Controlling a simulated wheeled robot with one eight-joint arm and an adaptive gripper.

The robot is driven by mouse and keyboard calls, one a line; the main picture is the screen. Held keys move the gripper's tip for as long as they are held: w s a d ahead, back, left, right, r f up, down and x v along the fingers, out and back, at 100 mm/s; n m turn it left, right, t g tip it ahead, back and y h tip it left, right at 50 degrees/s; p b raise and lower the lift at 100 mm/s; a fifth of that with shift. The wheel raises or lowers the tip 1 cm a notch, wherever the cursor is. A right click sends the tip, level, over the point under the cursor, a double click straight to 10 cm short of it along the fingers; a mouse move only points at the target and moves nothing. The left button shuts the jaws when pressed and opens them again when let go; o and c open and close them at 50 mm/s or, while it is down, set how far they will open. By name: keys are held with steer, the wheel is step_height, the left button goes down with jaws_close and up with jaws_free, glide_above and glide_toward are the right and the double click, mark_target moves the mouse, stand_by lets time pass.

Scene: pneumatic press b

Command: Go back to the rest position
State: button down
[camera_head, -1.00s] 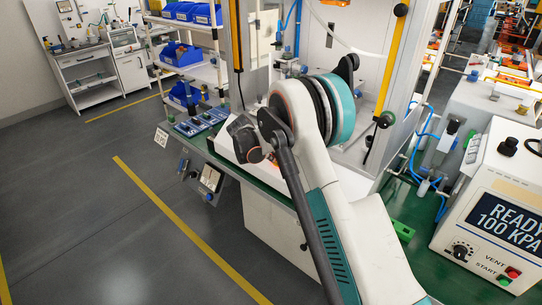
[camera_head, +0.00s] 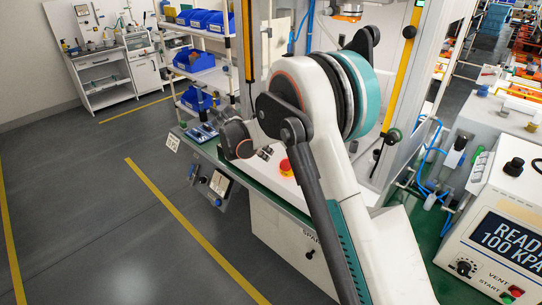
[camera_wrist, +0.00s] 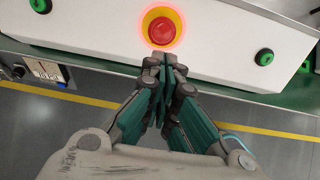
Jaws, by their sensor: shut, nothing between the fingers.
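My gripper (camera_wrist: 165,62) is shut and empty in the wrist view. Its fingertips point at a red emergency-stop button (camera_wrist: 162,31) in a yellow ring, on a white control box (camera_wrist: 105,35); I cannot tell whether they touch. Green round buttons (camera_wrist: 264,57) sit at either side of the box. In the head view my arm reaches across the workbench, and the red button (camera_head: 286,166) shows beside it.
The green bench top (camera_head: 205,147) carries the press frame with yellow-striped posts (camera_head: 399,70). A tester with a "READY 100 KPA" screen (camera_head: 512,236) stands at right. Shelves with blue bins (camera_head: 193,60) stand behind. Open grey floor (camera_head: 100,215) lies at left.

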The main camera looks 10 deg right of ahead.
steer(key=shift+s+a+r, duration=0.1)
steer(key=shift+s+r, duration=0.05)
steer(key=shift+r, duration=0.1)
steer(key=s+d+r+m+y, duration=0.2)
steer(key=s+d+r+m, duration=0.1)
steer(key=s+r+m, duration=0.45)
steer(key=s+d+r+m+y, duration=0.1)
steer(key=s+d+r+m, duration=0.25)
steer(key=s+r, duration=0.65)
steer(key=s+f+m+t+y, duration=0.2)
steer(key=s+m, duration=1.2)
steer(key=s, duration=1.1)
steer(key=shift+s+d+f+t+y, duration=0.2)
steer(key=shift+f+t+y, duration=0.2)
steer(key=shift+f+y, duration=0.2)
steer(key=shift+r, duration=0.1)
